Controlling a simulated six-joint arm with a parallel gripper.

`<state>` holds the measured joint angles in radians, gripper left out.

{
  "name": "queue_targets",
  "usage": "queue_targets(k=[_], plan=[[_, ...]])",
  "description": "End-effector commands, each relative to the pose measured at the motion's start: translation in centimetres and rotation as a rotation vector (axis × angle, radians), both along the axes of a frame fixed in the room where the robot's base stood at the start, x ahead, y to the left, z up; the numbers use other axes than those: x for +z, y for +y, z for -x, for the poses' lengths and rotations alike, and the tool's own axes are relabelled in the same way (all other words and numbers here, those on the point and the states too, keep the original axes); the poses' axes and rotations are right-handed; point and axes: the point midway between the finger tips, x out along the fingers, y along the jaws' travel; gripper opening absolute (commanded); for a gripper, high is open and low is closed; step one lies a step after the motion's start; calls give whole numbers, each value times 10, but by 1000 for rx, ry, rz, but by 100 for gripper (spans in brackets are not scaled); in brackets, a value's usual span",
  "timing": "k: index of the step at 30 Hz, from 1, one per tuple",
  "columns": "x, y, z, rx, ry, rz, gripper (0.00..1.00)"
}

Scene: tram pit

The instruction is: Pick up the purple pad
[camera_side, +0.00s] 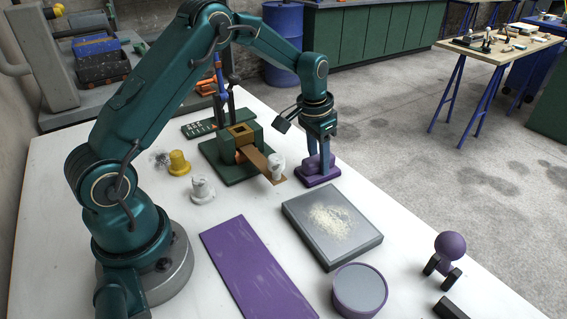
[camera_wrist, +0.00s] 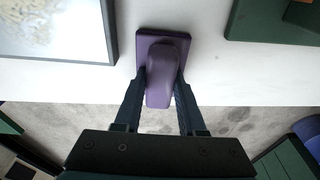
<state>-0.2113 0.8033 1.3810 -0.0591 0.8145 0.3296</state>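My gripper (camera_side: 320,156) is directly above the base with one finger on each side of the handle. In the wrist view both fingertips of my gripper (camera_wrist: 161,80) lie close against the handle's sides. I cannot tell whether they press on it. The fingers partly hide the handle in the side view.
A grey tray (camera_side: 302,235) with pale powder lies in front of the pad. A green fixture (camera_side: 213,151) with a brown strip stands left of it. A purple board (camera_side: 254,272), round purple container (camera_side: 360,308) and purple ball (camera_side: 450,245) are nearer. The table edge is close behind.

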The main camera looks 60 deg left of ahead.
Motion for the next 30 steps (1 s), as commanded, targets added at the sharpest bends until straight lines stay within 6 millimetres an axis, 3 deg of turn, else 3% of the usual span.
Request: queue_targets(k=[14,21,30], plan=[[7,0,0,0,-2,-1,0],[41,0,-2,-1,-8,-2,0],[79,53,37,8,-3,-2,0]])
